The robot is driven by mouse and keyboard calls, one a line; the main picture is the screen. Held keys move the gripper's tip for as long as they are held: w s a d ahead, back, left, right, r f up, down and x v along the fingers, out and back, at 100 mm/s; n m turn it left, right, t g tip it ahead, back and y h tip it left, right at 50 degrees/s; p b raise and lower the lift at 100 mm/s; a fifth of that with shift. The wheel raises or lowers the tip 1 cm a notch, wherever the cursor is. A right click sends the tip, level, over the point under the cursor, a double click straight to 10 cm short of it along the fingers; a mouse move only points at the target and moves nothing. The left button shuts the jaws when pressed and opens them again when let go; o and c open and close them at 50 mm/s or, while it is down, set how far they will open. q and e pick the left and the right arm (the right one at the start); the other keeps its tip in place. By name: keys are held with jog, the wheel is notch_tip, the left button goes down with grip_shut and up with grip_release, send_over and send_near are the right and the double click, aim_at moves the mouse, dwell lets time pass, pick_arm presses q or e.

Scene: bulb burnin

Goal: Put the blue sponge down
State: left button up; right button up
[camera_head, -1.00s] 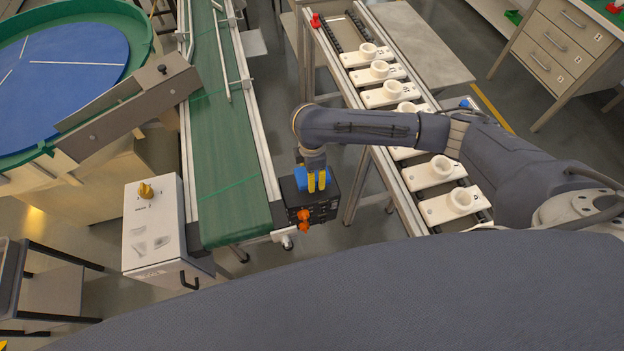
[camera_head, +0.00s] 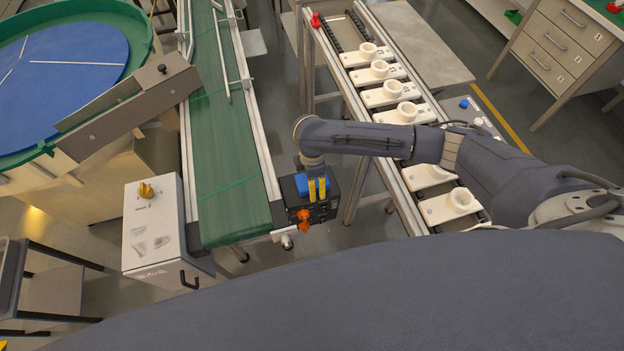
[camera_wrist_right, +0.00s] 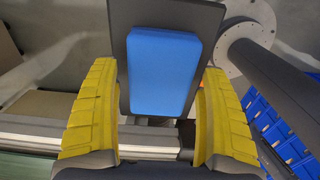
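The blue sponge (camera_head: 303,184) lies flat on top of the black box (camera_head: 327,207) at the near end of the green conveyor. In the right wrist view the sponge (camera_wrist_right: 163,70) rests on a dark plate (camera_wrist_right: 119,40). My right gripper (camera_head: 317,189) has yellow fingers and is just over the sponge. My left gripper is not in view.
The green conveyor (camera_head: 226,150) runs away to the left of the box. Orange knobs (camera_head: 304,221) stick out from the box front. A white cabinet (camera_head: 155,225) stands at the left. A rack with white holders (camera_head: 394,93) stands at the right, beneath my right arm.

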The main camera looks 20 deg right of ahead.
notch_tip(320, 180, up, 12)
jog(key=shift+r, duration=0.2)
dwell(0.7)
dwell(0.4)
